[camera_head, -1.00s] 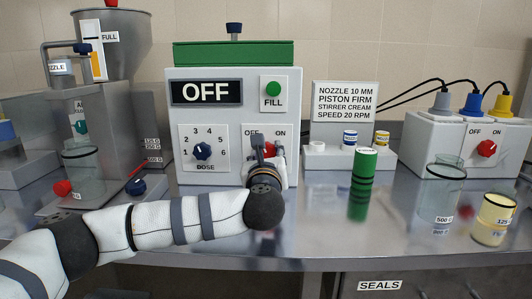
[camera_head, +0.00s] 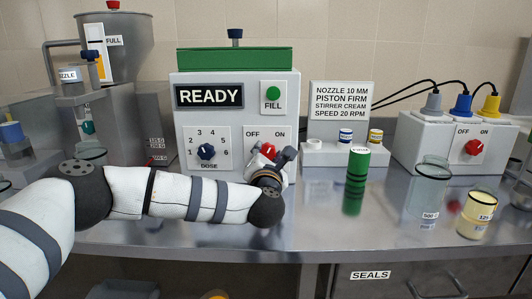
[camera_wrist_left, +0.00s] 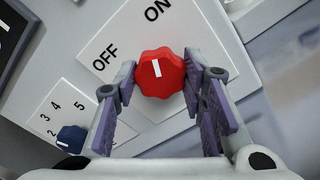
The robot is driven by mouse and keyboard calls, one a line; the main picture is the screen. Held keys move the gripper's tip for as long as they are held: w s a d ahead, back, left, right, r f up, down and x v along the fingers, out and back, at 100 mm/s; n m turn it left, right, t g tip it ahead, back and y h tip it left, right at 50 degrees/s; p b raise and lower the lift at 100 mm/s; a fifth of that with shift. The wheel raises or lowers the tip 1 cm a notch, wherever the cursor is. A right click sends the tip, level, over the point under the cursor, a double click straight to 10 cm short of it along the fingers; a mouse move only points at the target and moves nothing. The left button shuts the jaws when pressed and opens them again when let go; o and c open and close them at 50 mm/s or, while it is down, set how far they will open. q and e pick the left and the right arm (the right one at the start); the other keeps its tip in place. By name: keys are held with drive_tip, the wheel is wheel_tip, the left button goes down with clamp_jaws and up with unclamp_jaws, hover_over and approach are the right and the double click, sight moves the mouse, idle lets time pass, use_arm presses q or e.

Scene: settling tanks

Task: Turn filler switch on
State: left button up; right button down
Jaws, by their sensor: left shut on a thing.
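The white filler box (camera_head: 180,130) has a display (camera_head: 209,96) that reads READY. Its red switch knob (camera_head: 267,150) sits at lower right, below the OFF and ON labels. My left gripper (camera_head: 269,158) is at the knob and partly covers it. In the left wrist view the red knob (camera_wrist_left: 160,73) is between the two fingers of my left gripper (camera_wrist_left: 159,76), which is shut on it. The knob's white mark points roughly toward the ON label (camera_wrist_left: 157,10). My right gripper is in neither view.
A blue dose dial (camera_head: 206,152) and green FILL button (camera_head: 273,94) are on the same panel. A green cylinder (camera_head: 357,168), a clear beaker (camera_head: 428,188) and a cream-filled jar (camera_head: 477,214) stand to the right. A steel hopper (camera_head: 128,45) stands at left.

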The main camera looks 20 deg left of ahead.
use_arm(q)
drive_tip(key=shift+r+m, duration=0.15)
drive_tip(key=shift+m, duration=0.45)
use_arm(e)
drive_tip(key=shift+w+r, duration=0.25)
use_arm(q)
drive_tip(key=shift+m, duration=0.3)
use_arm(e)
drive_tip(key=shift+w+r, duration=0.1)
use_arm(q)
drive_tip(key=o, duration=1.1)
drive_tip(key=shift+o, duration=0.2)
drive_tip(key=v, duration=1.2)
